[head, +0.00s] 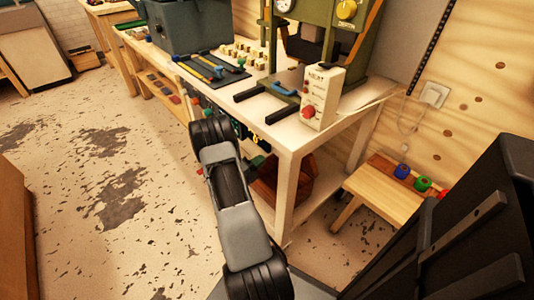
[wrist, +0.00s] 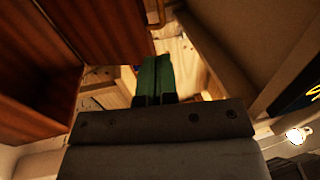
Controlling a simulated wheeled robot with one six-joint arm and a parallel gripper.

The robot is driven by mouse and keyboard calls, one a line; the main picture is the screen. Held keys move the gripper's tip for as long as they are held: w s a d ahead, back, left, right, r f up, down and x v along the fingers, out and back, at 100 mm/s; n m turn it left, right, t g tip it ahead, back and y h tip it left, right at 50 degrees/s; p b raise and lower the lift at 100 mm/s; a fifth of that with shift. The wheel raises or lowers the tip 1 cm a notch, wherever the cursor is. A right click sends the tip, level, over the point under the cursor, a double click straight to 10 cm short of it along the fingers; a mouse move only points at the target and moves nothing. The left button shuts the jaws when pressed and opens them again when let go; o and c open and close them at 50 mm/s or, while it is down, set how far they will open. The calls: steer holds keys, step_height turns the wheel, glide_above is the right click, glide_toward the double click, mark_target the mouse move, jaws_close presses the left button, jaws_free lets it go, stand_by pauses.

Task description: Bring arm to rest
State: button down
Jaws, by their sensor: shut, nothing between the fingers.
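My gripper (wrist: 155,78) shows at the middle of the wrist view, with its two green fingers side by side and shut. Nothing shows between them. In the head view my arm (head: 235,200) reaches from the bottom middle up beside the workbench (head: 330,131). A blue roll (head: 402,171), a green roll (head: 423,184) and a red roll (head: 443,193) stand on a low wooden stand (head: 372,187) at the right.
A green machine (head: 318,15) and a white control box (head: 321,97) with a red knob stand on the workbench. A grey-blue case (head: 187,25) stands further back. A reddish-brown box (head: 297,183) is under the bench. The floor (head: 90,215) at the left is open.

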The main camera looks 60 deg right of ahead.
steer(key=shift+w+a+f, duration=0.15)
steer(key=shift+w+a, duration=0.05)
steer(key=shift+a, duration=0.45)
steer(key=a+r+m+y+p, duration=0.5)
steer(key=a+r+m+p, duration=0.3)
steer(key=r, duration=0.4)
steer(key=a+r+m+y+p, duration=0.5)
steer(key=a+r+m+p, duration=0.15)
steer(key=r+m, duration=0.5)
steer(key=a+r+m+t+y+p, duration=0.9)
steer(key=a+r+m+p, duration=0.3)
steer(key=a+r, duration=0.8)
steer(key=a+t, duration=0.1)
steer(key=a, duration=0.2)
steer(key=shift+s+a+r+m, duration=0.3)
steer(key=shift+a+r+m, duration=0.05)
steer(key=shift+a+r, duration=0.05)
steer(key=shift+a, duration=0.1)
